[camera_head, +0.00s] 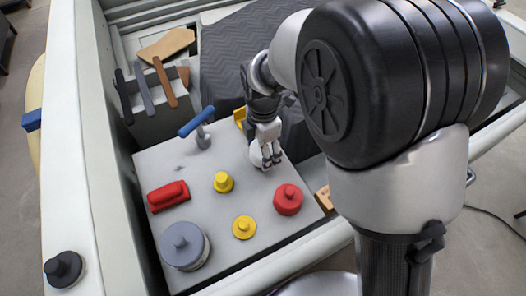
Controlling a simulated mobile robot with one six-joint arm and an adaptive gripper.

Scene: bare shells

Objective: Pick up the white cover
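My gripper (268,160) reaches down over the back right part of a grey board. A small whitish rounded shape (256,153) shows right at its fingertips, on the left side. It may be the white cover, but it is mostly hidden and blends with the pale gripper. I cannot tell whether the fingers are open or closed around it. No other white cover shows clearly. Similar knobbed covers on the board are red (288,199), to the front right of the gripper, and yellow (244,228), nearer the front.
The grey board (215,220) also holds a yellow knob (223,182), a red block (168,196), a blue-handled tool (197,124) and a grey lidded tin (184,246). A black knob (63,269) sits on the left rail. Several handled tools stand at the back left. My arm hides the right side.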

